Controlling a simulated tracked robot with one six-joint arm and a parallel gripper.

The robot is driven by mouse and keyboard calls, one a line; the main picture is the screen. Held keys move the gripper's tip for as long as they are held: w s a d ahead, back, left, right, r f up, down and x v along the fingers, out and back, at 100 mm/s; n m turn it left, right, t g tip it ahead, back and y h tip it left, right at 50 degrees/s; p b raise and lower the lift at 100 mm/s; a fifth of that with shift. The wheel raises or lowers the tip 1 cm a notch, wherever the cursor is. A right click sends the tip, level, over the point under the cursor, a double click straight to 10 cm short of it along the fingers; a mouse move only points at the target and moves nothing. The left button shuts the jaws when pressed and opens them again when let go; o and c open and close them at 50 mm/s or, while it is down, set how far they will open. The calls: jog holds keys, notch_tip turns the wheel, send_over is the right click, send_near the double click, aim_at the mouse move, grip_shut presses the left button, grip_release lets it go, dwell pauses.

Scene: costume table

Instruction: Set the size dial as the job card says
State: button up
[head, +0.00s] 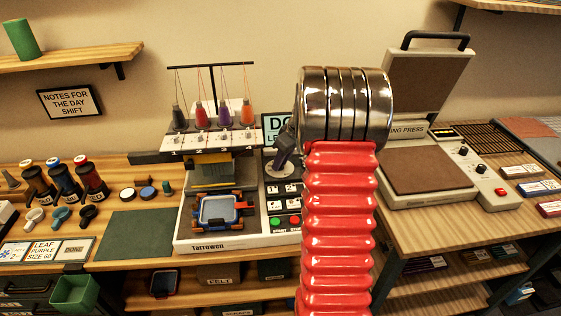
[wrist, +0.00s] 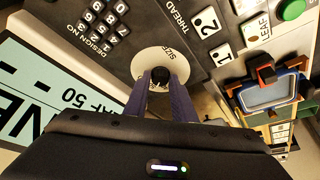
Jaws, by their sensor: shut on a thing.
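The size dial (wrist: 150,60) is a pale disc marked SIZE with a small black knob (wrist: 160,74) at its middle, seen in the wrist view. My gripper (wrist: 161,84) has its two purple-grey fingers shut on the knob, one on each side. In the head view my gripper (head: 284,163) reaches down to the machine panel, beside my red arm. The dial's scale marks are too small or hidden to read. The job card (head: 46,251) lies at the left of the table and reads LEAF, PURPLE, SIZE 60.
A pale blue sign (wrist: 40,105) by the dial shows part of a word ending NE and LEAF 50. Number keys (wrist: 103,22), thread buttons (wrist: 207,22) and a green button (wrist: 291,9) are near. The hooped frame (head: 219,212) sits on the embroidery machine. A heat press (head: 428,170) stands right.

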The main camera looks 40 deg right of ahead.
jog(key=shift+a+m+h, duration=0.2)
jog(key=shift+m+h, duration=0.6)
jog(key=shift+m, duration=1.3)
jog(key=o, duration=1)
jog(key=v, duration=1.3)
jog(key=shift+s+r, duration=0.1)
jog(key=shift+r, duration=0.2)
